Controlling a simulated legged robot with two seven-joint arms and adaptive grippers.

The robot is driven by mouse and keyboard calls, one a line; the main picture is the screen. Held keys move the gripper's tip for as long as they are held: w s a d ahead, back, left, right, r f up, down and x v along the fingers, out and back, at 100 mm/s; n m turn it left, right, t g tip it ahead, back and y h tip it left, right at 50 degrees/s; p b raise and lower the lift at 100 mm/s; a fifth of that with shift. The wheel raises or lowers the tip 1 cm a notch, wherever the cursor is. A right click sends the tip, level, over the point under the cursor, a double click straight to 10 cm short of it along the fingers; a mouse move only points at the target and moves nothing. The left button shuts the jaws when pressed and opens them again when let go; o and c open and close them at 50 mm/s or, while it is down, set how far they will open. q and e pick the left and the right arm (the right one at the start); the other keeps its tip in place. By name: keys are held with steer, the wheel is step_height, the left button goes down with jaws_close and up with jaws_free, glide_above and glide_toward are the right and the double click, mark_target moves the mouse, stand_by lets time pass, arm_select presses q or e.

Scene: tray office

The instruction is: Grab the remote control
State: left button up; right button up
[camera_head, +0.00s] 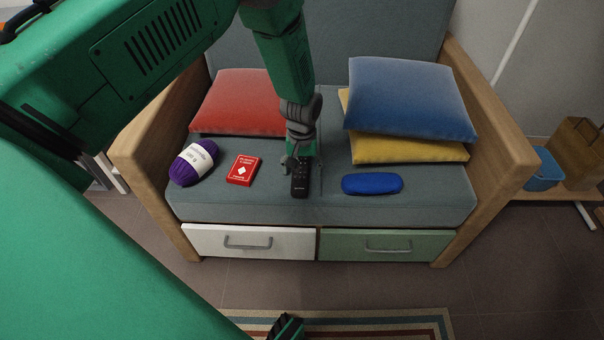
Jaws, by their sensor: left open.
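The remote control (300,187) is black and slim and lies on the grey seat of the sofa, near its front middle, with its long side pointing toward the front edge. My left gripper (300,160) reaches down from above and is open at the far end of the remote, with its fingers around or just above that end. The gripper hides the remote's far end, and I cannot tell whether the fingers touch it.
A red card box (243,170) and a purple yarn ball (194,162) lie left of the remote. A blue case (372,184) lies to its right. Wooden armrests bound the seat.

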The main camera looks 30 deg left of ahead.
arm_select(q)
steer(key=shift+a+r, duration=0.1)
steer(key=shift+c, duration=0.4)
steer(key=shift+a, duration=0.15)
steer(key=c, duration=1.2)
